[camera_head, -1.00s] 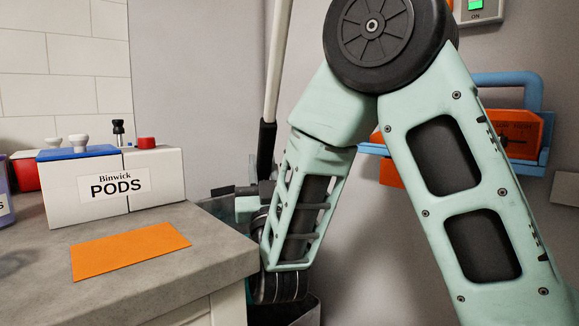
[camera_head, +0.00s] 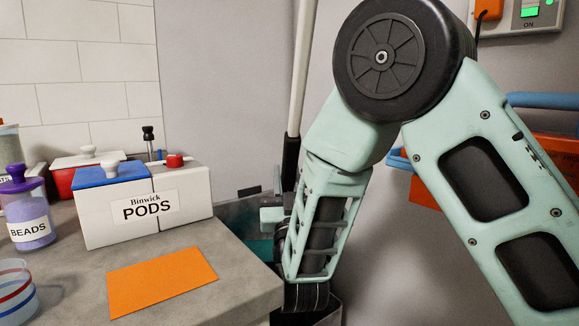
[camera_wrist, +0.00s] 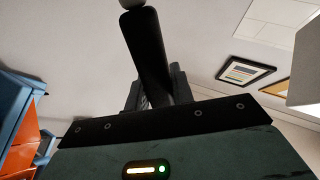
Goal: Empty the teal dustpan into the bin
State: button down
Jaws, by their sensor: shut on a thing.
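In the head view my gripper (camera_head: 272,214) is low behind the counter's right corner, partly hidden by my own arm. In the wrist view my gripper (camera_wrist: 152,92) is shut around a black handle (camera_wrist: 149,50) with a pale end at the top. In the head view a pale pole (camera_head: 300,70) with a black lower sleeve rises by my gripper and looks like the same thing. A patch of teal (camera_head: 262,248), perhaps the dustpan, shows below my gripper. Its contents are hidden. I cannot make out the bin for certain.
A grey counter (camera_head: 235,262) fills the lower left, close to my forearm. It carries a PODS box (camera_head: 150,207), a BEADS jar (camera_head: 30,222) and an orange sheet (camera_head: 162,281). Blue and orange items (camera_head: 425,190) are at the wall on the right, behind my arm.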

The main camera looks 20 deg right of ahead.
jog(key=w+d+g+p, duration=0.2)
jog(key=w+p, duration=0.5)
jog(key=w, duration=0.5)
jog(key=w+d+g+y+p, duration=0.1)
jog(key=w+d+g+p, duration=0.1)
jog(key=w+g+p, duration=0.3)
jog(key=p+x, duration=0.3)
jog(key=x, duration=0.4)
jog(key=shift+a+p, duration=0.3)
jog(key=shift+w+r, duration=0.1)
jog(key=shift+r, duration=0.05)
